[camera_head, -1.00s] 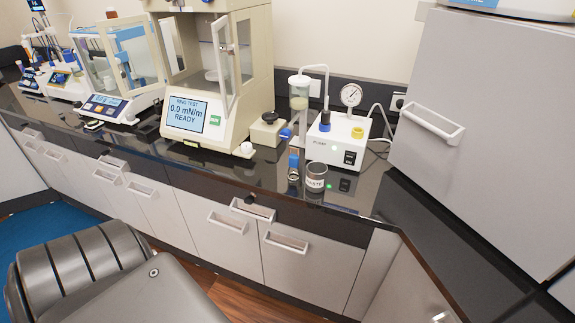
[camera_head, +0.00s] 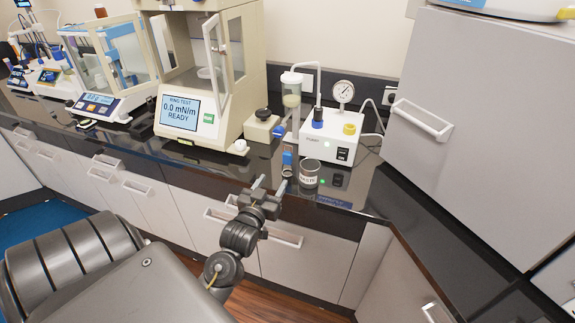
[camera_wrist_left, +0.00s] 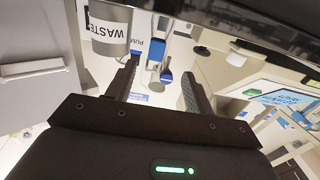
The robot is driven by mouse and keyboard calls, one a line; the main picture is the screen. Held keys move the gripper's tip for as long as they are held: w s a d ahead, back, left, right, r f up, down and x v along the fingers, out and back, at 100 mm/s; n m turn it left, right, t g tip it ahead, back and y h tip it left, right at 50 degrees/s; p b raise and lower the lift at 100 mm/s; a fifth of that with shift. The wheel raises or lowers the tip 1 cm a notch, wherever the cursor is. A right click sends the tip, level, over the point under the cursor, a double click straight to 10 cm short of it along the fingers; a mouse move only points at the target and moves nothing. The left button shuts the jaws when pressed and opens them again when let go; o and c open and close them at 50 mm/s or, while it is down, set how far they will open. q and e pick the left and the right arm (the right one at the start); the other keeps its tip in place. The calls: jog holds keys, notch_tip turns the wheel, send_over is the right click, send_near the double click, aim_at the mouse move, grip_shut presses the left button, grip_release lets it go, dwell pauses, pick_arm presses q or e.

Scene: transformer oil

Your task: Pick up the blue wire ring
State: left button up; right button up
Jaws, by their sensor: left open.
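A small blue round piece (camera_head: 279,131) lies on the black counter between the tan knobbed block and the pump; it looks like the blue ring, but its wire is too small to make out. A second small blue-topped piece (camera_head: 287,158) stands beside the grey WASTE cup (camera_head: 309,173). My left gripper (camera_head: 270,184) is open and empty at the counter's front edge, short of both blue pieces. In the left wrist view a blue round piece (camera_wrist_left: 166,77) shows between the open fingers (camera_wrist_left: 160,68), apart from them. My right gripper is not in view.
The white pump box (camera_head: 330,138) with gauge stands behind the cup. The ring-test instrument (camera_head: 190,120) stands left, and a tan knobbed block (camera_head: 262,127) is beside it. A large grey cabinet (camera_head: 480,130) bounds the right. Drawer handles (camera_head: 280,236) project below the counter.

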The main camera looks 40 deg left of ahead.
aim_at(286, 163)
pick_arm(q)
jog(key=p+x, duration=0.1)
jog(key=x, duration=0.3)
jog(key=shift+w+a, duration=0.1)
jog(key=shift+w, duration=0.25)
jog(key=shift+w+a+f, duration=0.1)
jog(key=shift+w+a, duration=0.05)
jog(key=shift+w, duration=0.25)
jog(key=shift+w+p, duration=0.25)
jog(key=shift+p, duration=0.05)
jog(key=p+x, duration=0.1)
jog(key=x, duration=0.2)
jog(key=shift+w, duration=0.4)
jog(key=shift+w+a+f, duration=0.1)
jog(key=shift+w+a, duration=0.05)
jog(key=shift+w, duration=0.3)
